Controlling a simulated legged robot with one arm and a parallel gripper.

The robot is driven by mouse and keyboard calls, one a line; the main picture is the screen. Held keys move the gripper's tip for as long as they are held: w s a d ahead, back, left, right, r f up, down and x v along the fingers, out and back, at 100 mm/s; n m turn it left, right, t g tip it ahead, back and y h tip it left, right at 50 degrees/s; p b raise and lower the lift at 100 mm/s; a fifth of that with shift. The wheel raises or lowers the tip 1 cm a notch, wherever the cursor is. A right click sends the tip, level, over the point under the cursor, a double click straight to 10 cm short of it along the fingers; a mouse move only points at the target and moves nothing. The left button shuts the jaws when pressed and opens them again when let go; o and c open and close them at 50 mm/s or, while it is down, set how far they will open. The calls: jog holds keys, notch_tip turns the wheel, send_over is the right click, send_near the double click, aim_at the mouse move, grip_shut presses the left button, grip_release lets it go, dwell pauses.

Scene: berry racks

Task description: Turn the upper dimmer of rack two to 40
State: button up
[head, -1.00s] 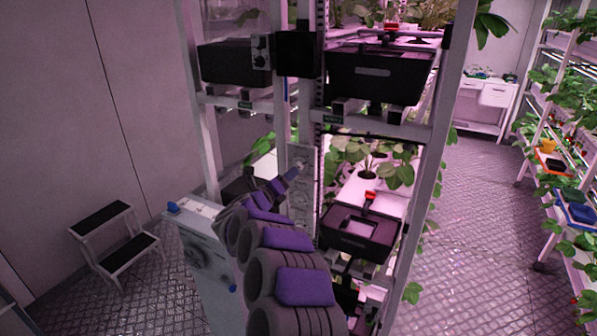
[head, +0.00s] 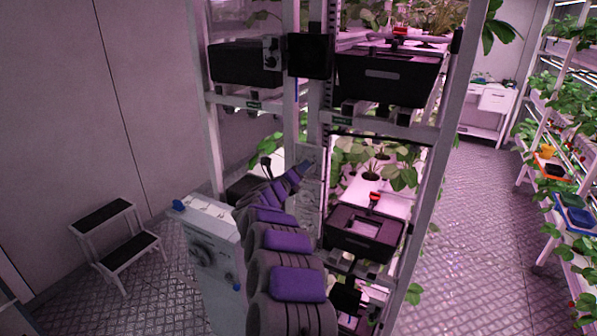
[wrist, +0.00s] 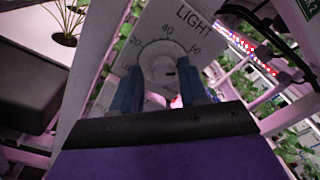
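The light panel (wrist: 152,24) is a pale plate lettered LIGHT on the rack post. Its upper dimmer has a round pale knob (wrist: 159,66) on a scale that reads 20, 40 and 60. The knob's setting is hard to read. My gripper (wrist: 160,88) has two blue fingers spread apart, one on each side below the knob's middle in the wrist view. I cannot tell whether they touch it. In the head view, my gripper (head: 303,167) reaches the panel (head: 311,190) and hides part of it.
Black bins (head: 385,75) and a lower black box (head: 363,232) sit on the rack beside the panel. A white cabinet (head: 212,250) stands left of my arm, with a step stool (head: 117,245) farther left. The aisle (head: 475,215) at right is clear.

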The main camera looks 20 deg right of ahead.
jog(key=shift+d+f, duration=0.15)
jog(key=shift+d, duration=0.6)
jog(key=c, duration=0.7)
jog(key=shift+a, duration=0.15)
jog(key=shift+c, duration=0.3)
jog(key=shift+n, duration=0.3)
